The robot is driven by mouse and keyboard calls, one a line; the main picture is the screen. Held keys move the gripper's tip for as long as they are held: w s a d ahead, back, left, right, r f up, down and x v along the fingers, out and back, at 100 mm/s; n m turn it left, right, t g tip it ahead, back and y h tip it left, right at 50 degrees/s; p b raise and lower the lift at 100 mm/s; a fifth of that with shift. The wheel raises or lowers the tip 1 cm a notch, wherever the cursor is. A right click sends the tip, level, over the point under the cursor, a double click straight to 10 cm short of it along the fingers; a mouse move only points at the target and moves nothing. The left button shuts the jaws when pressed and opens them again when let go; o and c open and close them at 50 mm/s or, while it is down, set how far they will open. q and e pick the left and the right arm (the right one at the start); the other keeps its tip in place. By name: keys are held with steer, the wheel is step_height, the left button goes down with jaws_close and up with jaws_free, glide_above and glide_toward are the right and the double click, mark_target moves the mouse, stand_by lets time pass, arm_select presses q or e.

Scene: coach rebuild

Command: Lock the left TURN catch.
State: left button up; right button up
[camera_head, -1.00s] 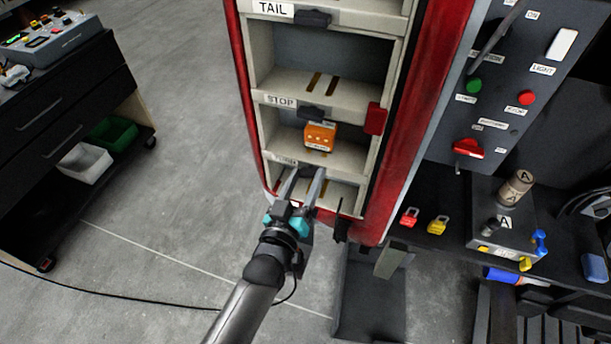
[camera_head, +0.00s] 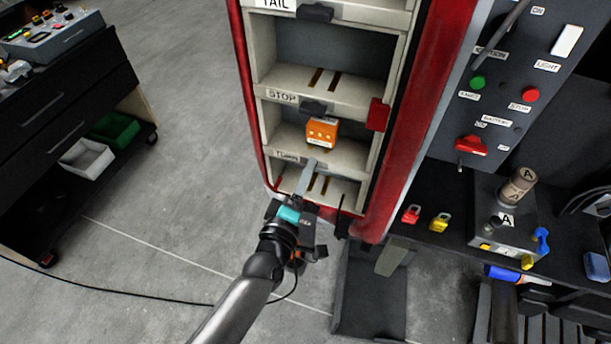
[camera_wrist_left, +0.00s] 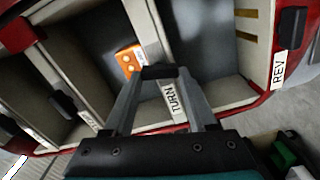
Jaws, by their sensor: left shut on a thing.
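The TURN label (camera_head: 287,156) is on a cream bar low in the red-edged rack. It also shows in the wrist view (camera_wrist_left: 173,99). My left gripper (camera_head: 309,168) is at this bar, just right of the label. In the wrist view its fingers (camera_wrist_left: 157,76) close on the dark TURN catch (camera_wrist_left: 155,72) on the bar. In the head view the gripper hides the catch. An orange unit (camera_head: 322,132) sits in the bay just above the TURN bar. My right gripper is not in view.
Dark catches sit on the STOP bar (camera_head: 314,108) and TAIL bar (camera_head: 315,12) above. A red block (camera_head: 378,115) is on the rack's right side. A switch panel and dark bench with padlocks (camera_head: 411,214) stand right. Open floor lies left.

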arm_select(q)
steer(key=shift+f+n+b, duration=0.15)
steer(key=shift+n+b, duration=0.15)
steer(key=shift+n, duration=1.3)
steer(key=o, duration=1.4)
steer(key=shift+c, duration=0.2)
steer(key=v, duration=1.5)
steer(key=shift+s, duration=0.1)
